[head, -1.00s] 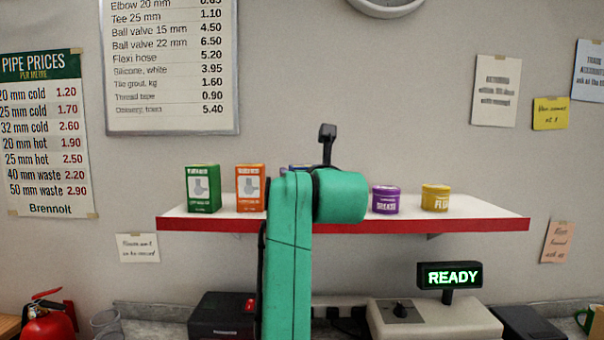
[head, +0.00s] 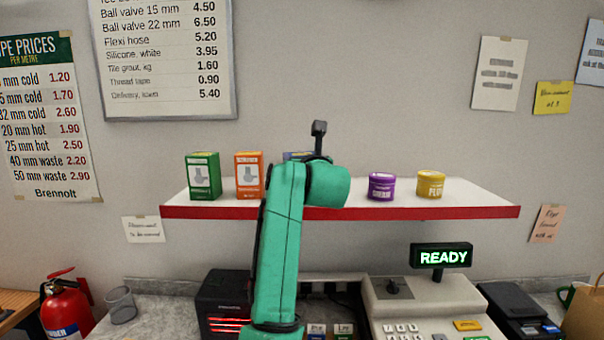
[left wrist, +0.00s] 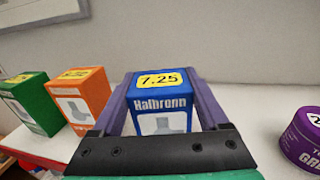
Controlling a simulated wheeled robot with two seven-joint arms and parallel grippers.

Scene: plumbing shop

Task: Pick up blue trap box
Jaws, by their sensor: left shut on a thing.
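The blue trap box (left wrist: 162,104) stands upright between the fingers of my left gripper (left wrist: 157,82) in the left wrist view. It has a yellow 7.25 label on top and the word Halbronn on its front. The purple fingers are closed against its two sides. Its lower part is hidden by the gripper, so I cannot tell whether it touches the shelf. In the head view my green left arm hides nearly all of the box and the gripper. My right gripper is not in view.
The white shelf (head: 460,196) has a red front edge. A green box (head: 203,177) and an orange box (head: 249,176) stand left of the blue one. A purple tin (head: 381,187) and a yellow tin (head: 431,184) stand right. Below are a card terminal and a cash register (head: 420,310).

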